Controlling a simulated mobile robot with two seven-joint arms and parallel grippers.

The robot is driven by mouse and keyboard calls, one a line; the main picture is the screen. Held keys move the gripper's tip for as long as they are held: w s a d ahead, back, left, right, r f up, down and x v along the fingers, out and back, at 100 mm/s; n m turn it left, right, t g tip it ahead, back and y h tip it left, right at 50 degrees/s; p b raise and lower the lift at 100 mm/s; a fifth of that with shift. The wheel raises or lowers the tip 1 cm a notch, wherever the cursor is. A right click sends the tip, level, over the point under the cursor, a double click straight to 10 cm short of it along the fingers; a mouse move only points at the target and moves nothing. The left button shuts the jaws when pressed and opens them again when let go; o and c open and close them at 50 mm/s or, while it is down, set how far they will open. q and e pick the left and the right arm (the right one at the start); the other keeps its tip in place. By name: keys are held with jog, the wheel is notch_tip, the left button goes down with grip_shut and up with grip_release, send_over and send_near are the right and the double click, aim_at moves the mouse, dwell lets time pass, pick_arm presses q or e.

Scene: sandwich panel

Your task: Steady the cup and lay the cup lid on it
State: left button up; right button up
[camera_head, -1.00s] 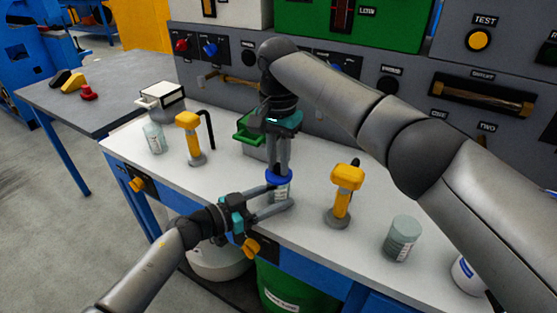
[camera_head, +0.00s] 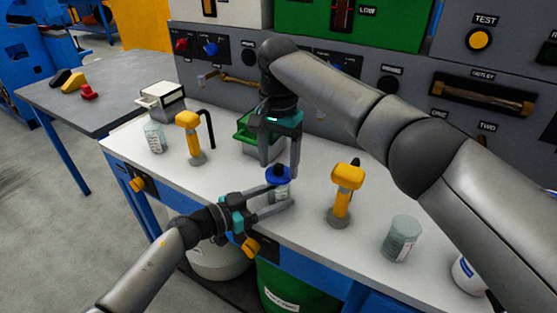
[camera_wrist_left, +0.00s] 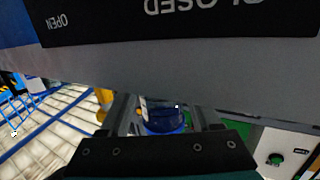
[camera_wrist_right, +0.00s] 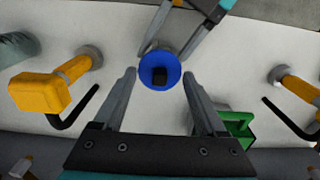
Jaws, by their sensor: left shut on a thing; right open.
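The cup (camera_head: 281,190) is a small clear, labelled container standing on the white bench. The blue cup lid (camera_head: 278,174), with a dark knob, lies on top of the cup; whether it sits fully flat I cannot tell.
Yellow-headed tools stand left (camera_head: 188,122) and right (camera_head: 347,178) of the cup. A green bin (camera_head: 246,131) is behind it. Clear jars stand at the left (camera_head: 154,137) and right (camera_head: 403,238) of the bench. The control panel (camera_head: 225,65) closes off the back.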

aim_at(278, 165)
jog(key=shift+o, duration=0.7)
jog(key=shift+r, duration=3.5)
pick_arm(q)
jog(key=o, duration=0.8)
jog(key=shift+o, duration=0.2)
